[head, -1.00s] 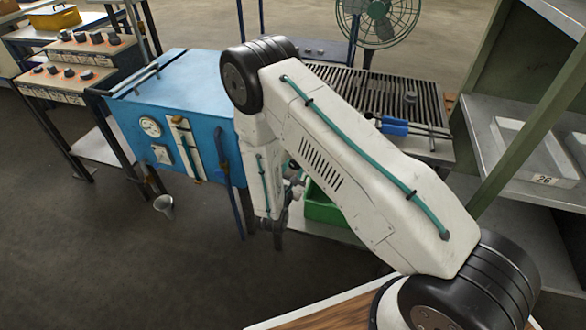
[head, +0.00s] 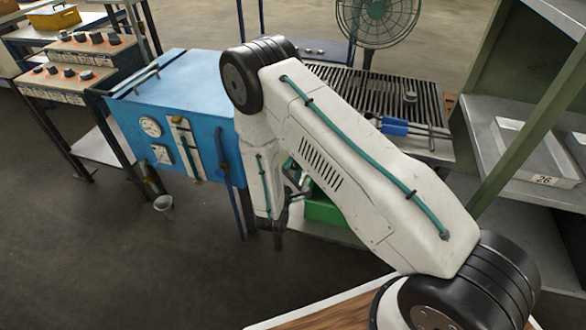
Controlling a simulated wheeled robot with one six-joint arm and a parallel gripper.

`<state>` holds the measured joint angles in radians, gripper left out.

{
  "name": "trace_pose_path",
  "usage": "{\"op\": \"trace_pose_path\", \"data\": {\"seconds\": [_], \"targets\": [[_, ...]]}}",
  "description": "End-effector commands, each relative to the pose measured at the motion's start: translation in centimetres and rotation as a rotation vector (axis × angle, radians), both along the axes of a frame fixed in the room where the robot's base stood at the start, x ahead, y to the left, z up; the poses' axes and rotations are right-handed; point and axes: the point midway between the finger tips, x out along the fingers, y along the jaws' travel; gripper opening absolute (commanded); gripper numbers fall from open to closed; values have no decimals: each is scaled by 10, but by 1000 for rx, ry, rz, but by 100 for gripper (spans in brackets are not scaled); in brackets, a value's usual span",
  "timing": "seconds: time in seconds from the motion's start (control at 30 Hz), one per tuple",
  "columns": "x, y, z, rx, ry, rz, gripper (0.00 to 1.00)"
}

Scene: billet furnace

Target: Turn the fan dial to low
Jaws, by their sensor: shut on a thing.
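Two sloped control panels stand at the upper left, a rear one (head: 85,42) and a front one (head: 62,80), each with a row of dark round knobs (head: 68,73). Their labels are too small to read, so I cannot tell which knob is the fan dial. A green caged fan (head: 376,20) stands at the back, right of centre. My white arm crosses the middle of the view. Its wrist parts show beside the green bin, but my gripper's fingers are hidden, and so is anything between them.
A blue furnace cabinet (head: 175,95) with gauges stands left of my arm. A slatted table (head: 335,88) holds blue-handled tools (head: 395,126); a green bin (head: 325,210) sits below. A green-framed shelf (head: 490,190) bounds the right. Floor at lower left is clear.

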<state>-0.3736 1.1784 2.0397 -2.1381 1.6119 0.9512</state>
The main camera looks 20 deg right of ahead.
Motion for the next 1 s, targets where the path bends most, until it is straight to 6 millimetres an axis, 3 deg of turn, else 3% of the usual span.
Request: {"op": "trace_pose_path", "data": {"seconds": [0.3,0.87,0.9,0.93,1.0], "targets": [[0,0,0,107,-77,1,14],[1,0,0,131,-95,1,14],[0,0,0,130,-95,1,48],[0,0,0,130,-95,1,56],[0,0,0,130,-95,0,59]]}}
